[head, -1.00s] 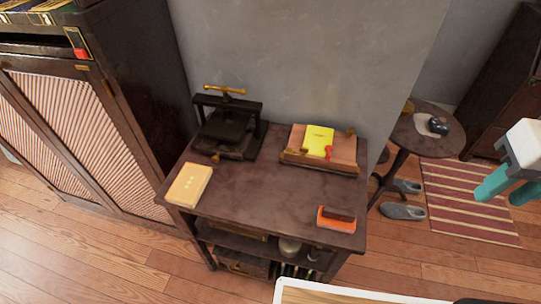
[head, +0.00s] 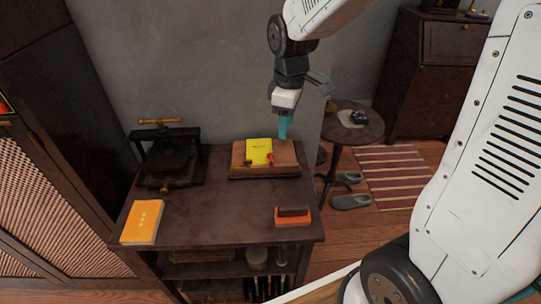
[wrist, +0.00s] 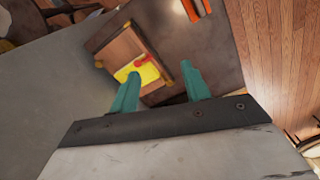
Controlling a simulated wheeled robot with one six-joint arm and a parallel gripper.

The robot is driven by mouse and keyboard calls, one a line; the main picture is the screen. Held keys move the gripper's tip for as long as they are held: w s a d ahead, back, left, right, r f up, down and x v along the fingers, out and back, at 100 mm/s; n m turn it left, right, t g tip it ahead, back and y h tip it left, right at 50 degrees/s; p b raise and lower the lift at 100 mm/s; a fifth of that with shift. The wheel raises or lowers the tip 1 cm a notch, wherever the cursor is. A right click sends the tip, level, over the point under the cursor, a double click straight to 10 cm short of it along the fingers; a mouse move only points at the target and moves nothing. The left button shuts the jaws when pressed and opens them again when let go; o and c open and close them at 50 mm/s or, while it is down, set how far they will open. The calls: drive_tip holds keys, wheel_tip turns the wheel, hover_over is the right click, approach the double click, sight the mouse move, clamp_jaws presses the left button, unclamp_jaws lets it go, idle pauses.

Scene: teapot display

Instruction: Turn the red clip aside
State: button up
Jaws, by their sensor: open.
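The red clip (head: 271,158) is small and sits at the lower right edge of the yellow booklet (head: 259,150). The booklet lies on a brown wooden board (head: 285,158) at the back right of the dark table. In the wrist view the red clip (wrist: 141,61) lies across the booklet's edge (wrist: 150,73). My gripper (head: 283,136) points down near the board's back right part, apparently above it. In the wrist view its teal fingers (wrist: 162,80) are open and empty, with the board beyond them and the clip clear of both.
A black press with a brass handle (head: 160,122) stands at the table's back left. An orange-yellow book (head: 142,222) lies front left. An orange block with a dark top (head: 293,216) lies front right. The table's middle (head: 215,205) is bare. A wall is close behind.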

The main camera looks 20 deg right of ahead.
sight(271, 159)
drive_tip(key=w+f+n, duration=0.1)
drive_tip(key=w+f, duration=0.1)
drive_tip(key=f, duration=0.1)
drive_tip(key=w+f+n, duration=0.1)
drive_tip(key=w+f, duration=0.1)
drive_tip(key=f, duration=0.1)
drive_tip(key=w+a+f+n, duration=0.1)
drive_tip(key=w+f+n, duration=0.1)
drive_tip(key=w+f, duration=0.1)
drive_tip(key=shift+w+f, duration=0.1)
drive_tip(key=shift+f, duration=0.2)
wheel_tip(271, 159, down, 8)
drive_tip(key=shift+r, duration=0.15)
drive_tip(key=c, duration=1)
